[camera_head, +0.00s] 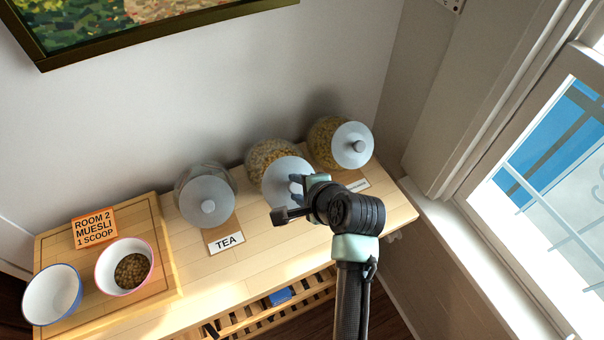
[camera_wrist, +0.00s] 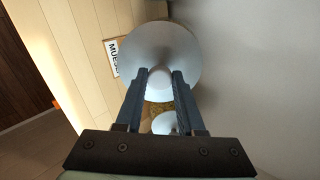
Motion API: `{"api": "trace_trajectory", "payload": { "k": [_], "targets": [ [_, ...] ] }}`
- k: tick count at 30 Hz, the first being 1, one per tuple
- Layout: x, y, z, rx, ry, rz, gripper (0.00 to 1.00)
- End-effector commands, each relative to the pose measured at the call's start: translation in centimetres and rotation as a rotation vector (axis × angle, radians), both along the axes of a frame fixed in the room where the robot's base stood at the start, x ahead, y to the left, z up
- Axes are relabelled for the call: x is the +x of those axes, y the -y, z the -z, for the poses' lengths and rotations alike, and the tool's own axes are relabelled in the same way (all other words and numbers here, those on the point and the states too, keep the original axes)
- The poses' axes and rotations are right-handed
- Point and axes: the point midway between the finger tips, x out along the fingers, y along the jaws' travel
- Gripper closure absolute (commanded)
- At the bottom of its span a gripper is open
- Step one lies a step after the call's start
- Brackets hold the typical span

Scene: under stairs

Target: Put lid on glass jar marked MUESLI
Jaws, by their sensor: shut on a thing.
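My gripper (camera_head: 297,185) is shut on the knob (camera_wrist: 159,78) of a round pale grey lid (camera_head: 281,178). The lid is large in the wrist view (camera_wrist: 160,45). In the head view it lies over the mouth of the middle glass jar (camera_head: 268,152), which holds muesli-like contents. Whether the lid rests on the rim or hangs just above it cannot be told. A label partly reading MUESLI (camera_wrist: 113,56) shows beside the lid in the wrist view; my gripper and arm hide that area in the head view.
A lidded jar (camera_head: 190,177) with a TEA label (camera_head: 227,242) stands left; another lidded jar (camera_head: 325,150) stands close on the right. A wooden board (camera_head: 165,245) with two bowls and an orange sign is at far left. The wall is close behind, a window right.

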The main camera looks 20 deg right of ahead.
Motion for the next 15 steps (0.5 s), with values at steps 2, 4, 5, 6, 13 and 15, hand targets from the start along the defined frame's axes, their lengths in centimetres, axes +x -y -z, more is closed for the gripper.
{"api": "trace_trajectory", "payload": {
  "k": [2,4,5,6,13,15],
  "targets": [
    [0.2,0.8,-0.7,0.001,0.025,0.049,1.00],
    [0.3,1.1,-0.7,0.002,0.036,0.071,1.00],
    [0.4,1.1,-0.6,0.002,0.038,0.074,1.00],
    [0.6,1.2,-0.4,0.002,0.039,0.077,1.00],
    [2.1,1.0,1.3,0.002,0.039,0.074,1.00],
    [2.7,1.0,1.7,0.000,0.039,0.074,1.00]
  ]
}}
